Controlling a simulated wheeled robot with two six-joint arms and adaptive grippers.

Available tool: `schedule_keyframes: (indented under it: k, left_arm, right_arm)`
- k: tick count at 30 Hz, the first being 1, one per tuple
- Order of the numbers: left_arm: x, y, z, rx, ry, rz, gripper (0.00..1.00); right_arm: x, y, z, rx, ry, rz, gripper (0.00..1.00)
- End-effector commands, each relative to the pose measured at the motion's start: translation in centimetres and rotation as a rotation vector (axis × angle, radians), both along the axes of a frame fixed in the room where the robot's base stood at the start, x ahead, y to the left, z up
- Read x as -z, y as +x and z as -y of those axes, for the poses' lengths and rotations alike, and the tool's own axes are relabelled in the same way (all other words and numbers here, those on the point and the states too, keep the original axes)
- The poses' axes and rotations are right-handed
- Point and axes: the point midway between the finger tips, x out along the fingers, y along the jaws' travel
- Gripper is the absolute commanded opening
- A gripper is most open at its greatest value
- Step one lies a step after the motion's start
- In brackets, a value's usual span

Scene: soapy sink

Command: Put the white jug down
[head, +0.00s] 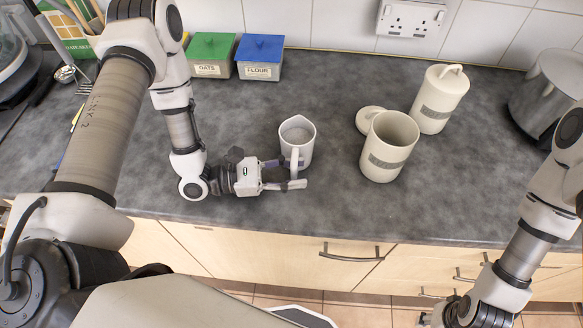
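The white jug (298,135) is upright with its mouth up, at the middle of the grey worktop, and appears to rest on it. Its handle (294,160) faces the front edge. My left gripper (289,174) comes in from the left, low at the handle. Its two fingers stand apart with a gap between them, one on the jug's side and one nearer the front edge. The fingers partly hide the jug's lower part, and contact with the handle is unclear. My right gripper (436,318) is cut off at the bottom edge, and its fingers are not clear.
A white open canister (390,146) stands right of the jug, with a loose lid (370,119) behind it and a lidded canister (439,98) beyond. OATS (211,55) and FLOUR (260,57) boxes stand at the back. A metal pot (550,90) is far right. The front worktop is clear.

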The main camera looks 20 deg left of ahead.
Motion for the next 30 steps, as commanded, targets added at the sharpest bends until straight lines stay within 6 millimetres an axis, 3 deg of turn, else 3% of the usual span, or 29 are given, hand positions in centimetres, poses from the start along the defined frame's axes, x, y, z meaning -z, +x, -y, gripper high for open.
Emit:
schedule_keyframes:
  k: [5,14,21,30]
  left_arm:
    - [-0.2,-0.2,-0.8,-0.005,-0.001,-0.001,0.4]
    - [-0.3,-2.8,-5.8,-0.01,-0.002,0.001,0.4]
    - [-0.6,-4.8,-9.6,-0.006,-0.002,0.002,0.4]
    - [-0.3,-5.5,-10.7,0.001,0.0,0.0,0.4]
  right_arm:
    - [-0.1,0.0,0.0,0.0,0.0,0.0,0.4]
    - [0.2,0.0,0.0,0.0,0.0,0.0,0.4]
    - [-1.0,0.0,0.0,0.0,0.0,0.0,0.4]
    - [-1.1,0.0,0.0,0.0,0.0,0.0,0.4]
